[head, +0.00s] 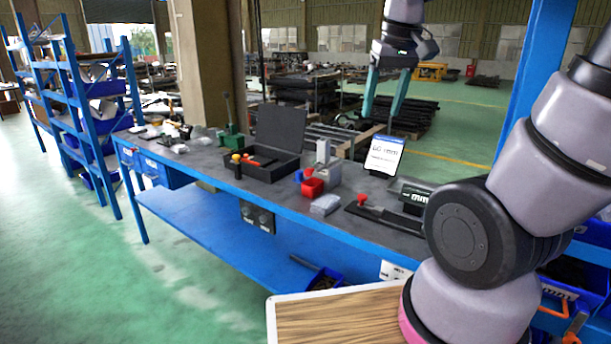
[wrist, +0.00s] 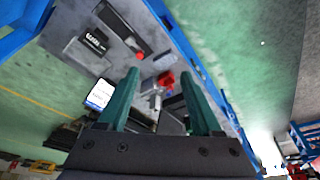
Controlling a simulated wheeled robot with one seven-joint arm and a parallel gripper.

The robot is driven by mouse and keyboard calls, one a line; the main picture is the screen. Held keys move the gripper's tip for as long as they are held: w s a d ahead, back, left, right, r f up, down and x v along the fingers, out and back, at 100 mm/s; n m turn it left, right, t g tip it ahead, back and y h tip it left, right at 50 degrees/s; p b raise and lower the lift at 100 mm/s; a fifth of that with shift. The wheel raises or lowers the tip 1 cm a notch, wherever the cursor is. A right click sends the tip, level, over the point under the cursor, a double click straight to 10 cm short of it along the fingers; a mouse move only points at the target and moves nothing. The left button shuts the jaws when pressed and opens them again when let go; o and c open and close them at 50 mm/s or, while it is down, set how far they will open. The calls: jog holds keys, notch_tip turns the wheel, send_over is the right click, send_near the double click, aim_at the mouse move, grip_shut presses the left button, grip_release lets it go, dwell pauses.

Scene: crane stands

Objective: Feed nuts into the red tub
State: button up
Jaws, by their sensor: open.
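The red tub (head: 312,187) stands near the front edge of the dark bench top, beside a small grey upright device (head: 323,152). In the wrist view a red shape that looks like the tub (wrist: 166,78) shows between my fingers, well beyond them. My gripper (head: 381,113) has two green fingers spread apart, with nothing between them. It hangs in the air above the bench, at the back right of the tub in the head view. No nuts can be made out; the tub's inside is too small to read.
An open black case (head: 280,140) stands left of the tub. A clear box (head: 325,205) lies in front of it. A red-knobbed black tool (head: 380,213), a white sign (head: 384,156) and a display device (head: 412,195) stand to the right. Blue shelving (head: 85,100) is far left.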

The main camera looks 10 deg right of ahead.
jog(key=w+f+n+g+h, duration=0.3)
jog(key=w+f+n+h, duration=0.1)
jog(key=w+f+n, duration=0.3)
jog(key=n+t+h, duration=0.9)
jog(key=n+t, duration=0.3)
jog(key=n, duration=1)
send_near(307, 173)
jog(key=x, duration=0.8)
jog(key=shift+w+d, duration=0.25)
grip_shut()
